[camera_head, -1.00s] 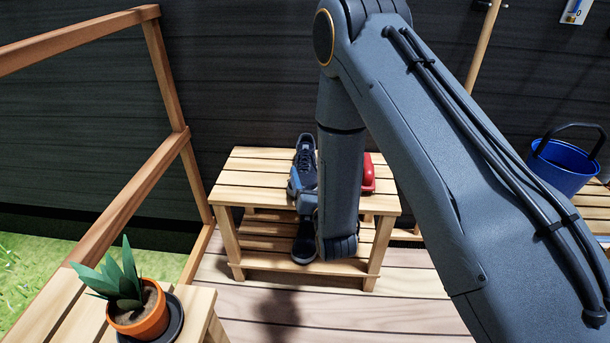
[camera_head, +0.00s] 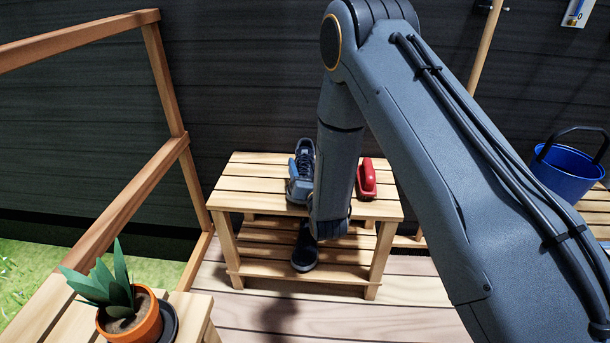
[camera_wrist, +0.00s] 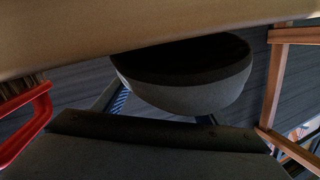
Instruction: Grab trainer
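A dark blue-grey trainer (camera_head: 306,152) stands on the top of a small slatted wooden bench (camera_head: 240,178). A second dark trainer (camera_head: 304,252) is on the bench's lower shelf, partly hidden by my arm. My gripper (camera_head: 299,186) is low over the bench top at the near end of the upper trainer. In the wrist view, a rounded dark and grey end of a trainer (camera_wrist: 190,85) is close in front of the camera. The fingers look wide apart at its sides; their contact with it is hidden.
A red brush-like object (camera_head: 367,178) lies on the bench to the right of my gripper. A potted plant (camera_head: 133,318) stands on a wooden surface at front left. A wooden railing (camera_head: 165,80) is at left, a blue bucket (camera_head: 566,170) at right.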

